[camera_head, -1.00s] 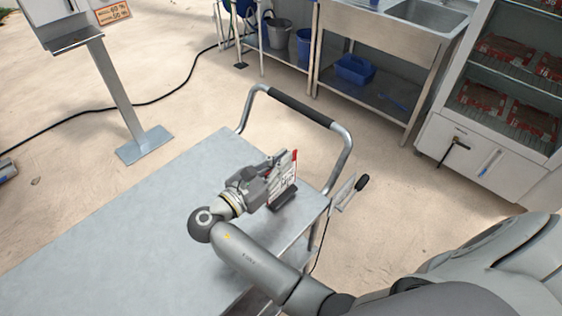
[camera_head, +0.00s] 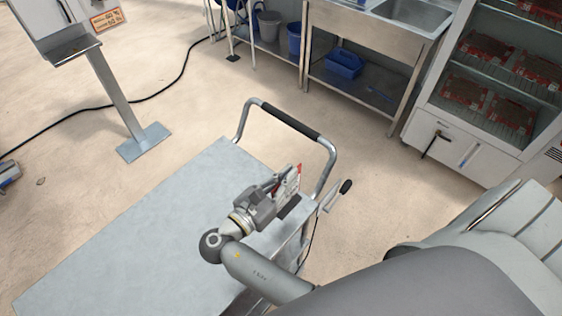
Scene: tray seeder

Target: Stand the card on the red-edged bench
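Whether the card touches the cart top is unclear. My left gripper is not in view. No red-edged bench shows.
The cart (camera_head: 130,240) has a bare top and a tubular push handle (camera_head: 290,121) close behind the card. A sink bench (camera_head: 365,45), a glass-front cabinet (camera_head: 470,140) and a post with a foot plate (camera_head: 143,142) stand beyond. Floor between is open.

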